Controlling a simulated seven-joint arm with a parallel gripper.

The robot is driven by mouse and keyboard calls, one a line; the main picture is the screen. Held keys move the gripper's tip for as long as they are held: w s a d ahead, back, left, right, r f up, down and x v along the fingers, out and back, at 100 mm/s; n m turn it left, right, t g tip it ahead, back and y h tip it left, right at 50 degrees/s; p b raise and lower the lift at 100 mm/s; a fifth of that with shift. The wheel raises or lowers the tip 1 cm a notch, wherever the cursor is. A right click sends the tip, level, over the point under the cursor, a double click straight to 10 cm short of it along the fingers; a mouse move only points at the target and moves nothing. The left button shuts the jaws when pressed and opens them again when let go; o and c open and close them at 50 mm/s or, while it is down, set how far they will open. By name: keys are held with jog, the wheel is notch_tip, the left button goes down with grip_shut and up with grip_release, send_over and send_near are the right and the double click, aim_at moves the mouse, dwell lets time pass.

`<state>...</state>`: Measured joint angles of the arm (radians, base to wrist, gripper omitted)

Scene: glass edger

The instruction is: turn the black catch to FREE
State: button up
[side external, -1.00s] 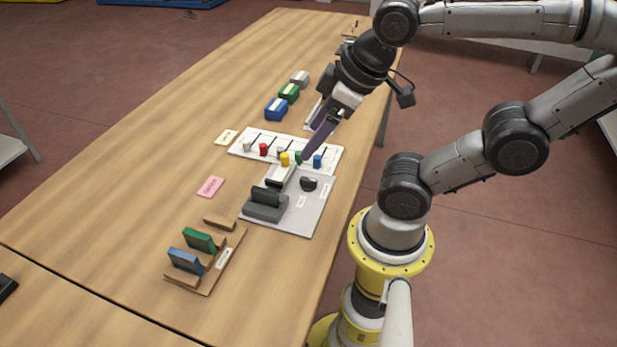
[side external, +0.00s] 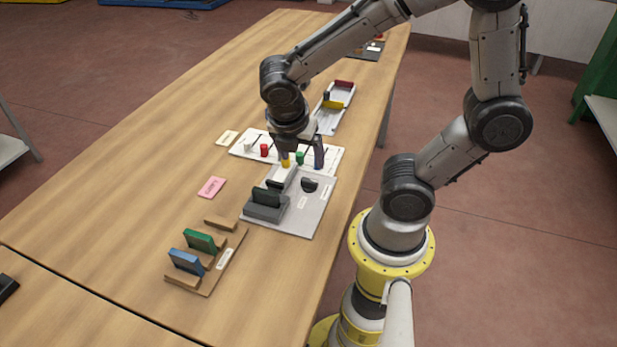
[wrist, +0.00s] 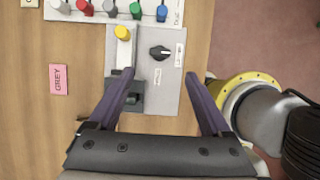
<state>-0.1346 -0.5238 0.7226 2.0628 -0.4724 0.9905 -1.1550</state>
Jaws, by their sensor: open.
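The black catch (side external: 309,184) is a small round knob on the grey plate (side external: 306,221) of the edger. In the wrist view the catch (wrist: 160,53) lies ahead of my fingertips and roughly midway between them. Small white labels stand to its right (wrist: 180,55) and below it (wrist: 158,77); their words are too small to read, and I cannot tell which one the catch points at. My gripper (side external: 302,158) is open and empty, pointing down above the far end of the plate. In the wrist view my gripper (wrist: 159,75) shows two purple fingers, wide apart, not touching the catch.
A yellow knob (wrist: 123,33) stands on a white block beside the catch. A dark grey slotted block (side external: 263,207) is on the plate. A white strip (side external: 330,160) with coloured pegs lies behind. A wooden rack (side external: 208,280) stands nearer; the table's left side is mostly clear.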

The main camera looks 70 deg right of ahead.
aim_at(309, 180)
jog(key=x, duration=1.1)
jog(key=shift+f, duration=0.15)
grip_shut()
